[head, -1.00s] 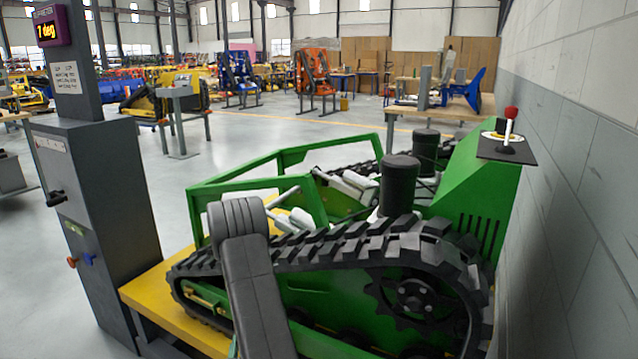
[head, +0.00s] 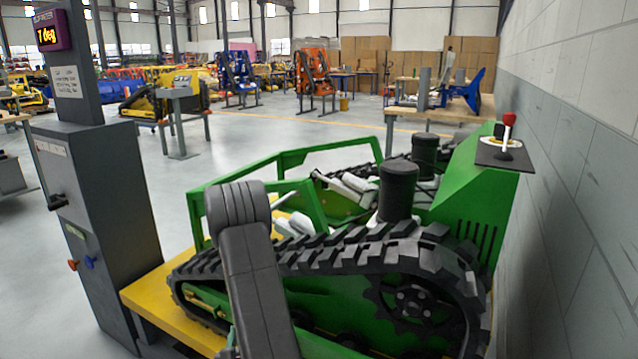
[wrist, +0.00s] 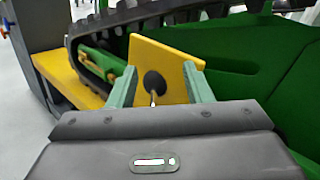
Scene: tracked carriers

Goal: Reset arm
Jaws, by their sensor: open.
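A yellow plate (wrist: 172,60) with a round black knob (wrist: 154,82) and a thin pale stem shows between and beyond the fingers. Whether the fingers touch the plate I cannot tell. The carrier's black track (wrist: 170,20) and green side (wrist: 255,55) lie close behind it.
The carrier stands on a yellow platform (head: 150,296). A dark grey post (head: 105,215) with a purple display (head: 52,32) stands at left. A red-knobbed lever (head: 508,130) sits on the carrier's right end. A grey block wall (head: 575,180) closes the right. Open floor (head: 260,140) lies behind.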

